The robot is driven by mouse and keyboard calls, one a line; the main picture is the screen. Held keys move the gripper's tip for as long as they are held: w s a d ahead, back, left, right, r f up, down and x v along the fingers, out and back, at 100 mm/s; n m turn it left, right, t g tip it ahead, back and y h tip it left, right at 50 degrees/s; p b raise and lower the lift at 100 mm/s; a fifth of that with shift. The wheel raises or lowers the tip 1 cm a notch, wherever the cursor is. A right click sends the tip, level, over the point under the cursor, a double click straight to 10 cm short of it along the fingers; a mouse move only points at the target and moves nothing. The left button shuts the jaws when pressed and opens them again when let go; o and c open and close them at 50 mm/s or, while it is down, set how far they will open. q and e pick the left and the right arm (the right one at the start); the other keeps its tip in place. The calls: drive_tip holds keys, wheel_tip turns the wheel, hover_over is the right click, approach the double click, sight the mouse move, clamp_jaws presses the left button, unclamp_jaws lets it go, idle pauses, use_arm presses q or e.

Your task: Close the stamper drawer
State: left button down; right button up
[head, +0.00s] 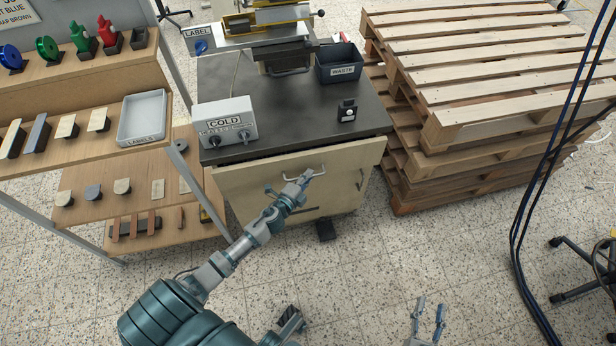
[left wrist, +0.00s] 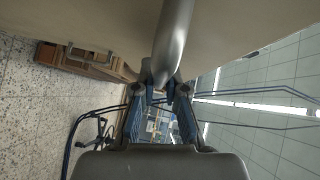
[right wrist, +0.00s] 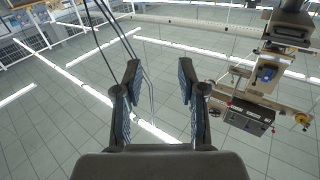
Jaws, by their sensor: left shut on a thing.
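The stamper drawer (head: 245,178) has a pale beige front with a metal bar handle (head: 318,173). Its front sits just below the front edge of the black worktop, and I cannot tell how wide any gap is. My left gripper (head: 303,179) is at the handle. In the left wrist view the handle bar (left wrist: 173,45) runs down between the fingers of my left gripper (left wrist: 161,92), which is shut on it. My right gripper (head: 429,312) is low at the front right, away from the cabinet, and in the right wrist view (right wrist: 160,85) its fingers are apart and empty.
The black worktop (head: 290,125) carries a COLD control box (head: 227,122), a black WASTE bin (head: 340,65), a small dark device (head: 347,110) and the stamper (head: 265,25). A wooden shelf rack (head: 75,165) stands left, stacked pallets (head: 480,70) right. Cables hang at right.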

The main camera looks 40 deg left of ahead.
use_arm(q)
drive_tip(key=a, duration=0.1)
drive_tip(key=w+a, duration=0.2)
drive_tip(key=shift+w+a+f, duration=0.2)
drive_tip(key=shift+f, duration=0.1)
drive_tip(key=shift+a+r, duration=0.1)
drive_tip(key=shift+a, duration=0.05)
drive_tip(key=shift+r, duration=0.1)
drive_tip(key=c, duration=1.7)
unclamp_jaws()
drive_tip(key=shift+d, duration=0.2)
drive_tip(key=o, duration=0.4)
drive_tip(key=shift+o, duration=0.5)
drive_tip(key=shift+a, duration=0.35)
drive_tip(key=shift+s+d, duration=0.15)
drive_tip(key=shift+d, duration=0.1)
approach(304, 168)
drive_tip(key=shift+s+a, duration=0.15)
drive_tip(key=shift+s, duration=0.75)
use_arm(e)
drive_tip(key=shift+a+r+t, duration=0.25)
drive_tip(key=shift+r+t, duration=0.05)
drive_tip(key=shift+r, duration=0.05)
